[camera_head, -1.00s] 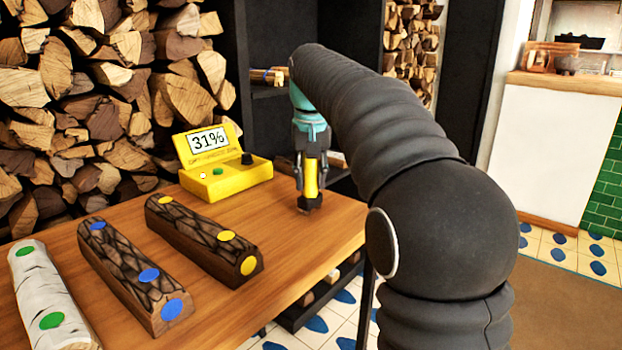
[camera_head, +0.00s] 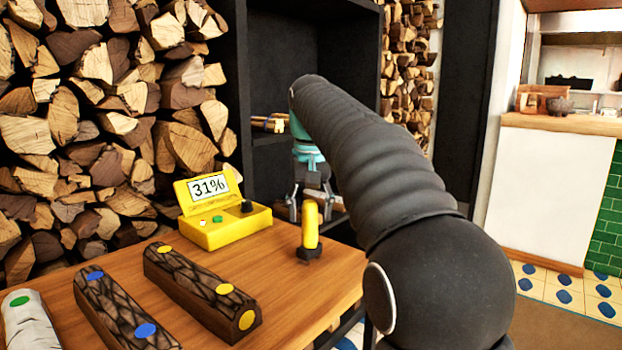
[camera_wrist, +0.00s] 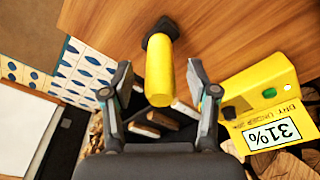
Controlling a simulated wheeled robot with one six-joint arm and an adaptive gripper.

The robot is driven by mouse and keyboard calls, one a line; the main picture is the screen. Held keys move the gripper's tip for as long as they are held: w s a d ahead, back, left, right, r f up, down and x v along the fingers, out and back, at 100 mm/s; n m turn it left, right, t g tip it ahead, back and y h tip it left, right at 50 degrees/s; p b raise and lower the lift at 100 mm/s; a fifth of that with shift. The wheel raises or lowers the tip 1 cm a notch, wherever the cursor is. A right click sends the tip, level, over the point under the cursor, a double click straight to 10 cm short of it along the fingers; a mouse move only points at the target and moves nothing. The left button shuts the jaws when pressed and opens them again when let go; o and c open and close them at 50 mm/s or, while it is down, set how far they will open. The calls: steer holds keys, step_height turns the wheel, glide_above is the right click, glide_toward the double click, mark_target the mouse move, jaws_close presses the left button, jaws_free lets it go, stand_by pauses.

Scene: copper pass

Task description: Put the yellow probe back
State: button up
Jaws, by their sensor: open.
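The yellow probe (camera_head: 310,228) stands upright in a black foot on the wooden table, near its far right edge. It also shows in the wrist view (camera_wrist: 159,75), with its black foot on the table. My gripper (camera_head: 309,205) is open and empty, behind the probe in the head view. In the wrist view its fingers (camera_wrist: 160,95) are spread, one on each side of the probe's near end, and touch nothing. The yellow meter (camera_head: 225,233), reading 31%, stands left of the probe; it also shows in the wrist view (camera_wrist: 262,100).
On the table (camera_head: 285,285) lie a dark log with yellow dots (camera_head: 195,283), one with blue dots (camera_head: 110,310) and a birch log with a green dot (camera_head: 28,325). A black shelf (camera_head: 300,60) stands behind. Stacked firewood (camera_head: 100,120) fills the left.

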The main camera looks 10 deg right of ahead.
step_height(320, 180, up, 8)
steer(key=s, duration=0.1)
steer(key=s+f+n+t, duration=0.1)
steer(key=s+f, duration=0.3)
steer(key=s, duration=0.3)
steer(key=s+f+t, duration=0.1)
steer(key=s+f, duration=0.4)
steer(key=s, duration=0.3)
steer(key=s+f+t, duration=0.1)
steer(key=s+f, duration=1.2)
steer(key=f, duration=0.4)
steer(key=shift+s+d+n+t+p, duration=0.15)
steer(key=shift+s+n+t+p, duration=0.15)
steer(key=shift+n+t+p, duration=0.1)
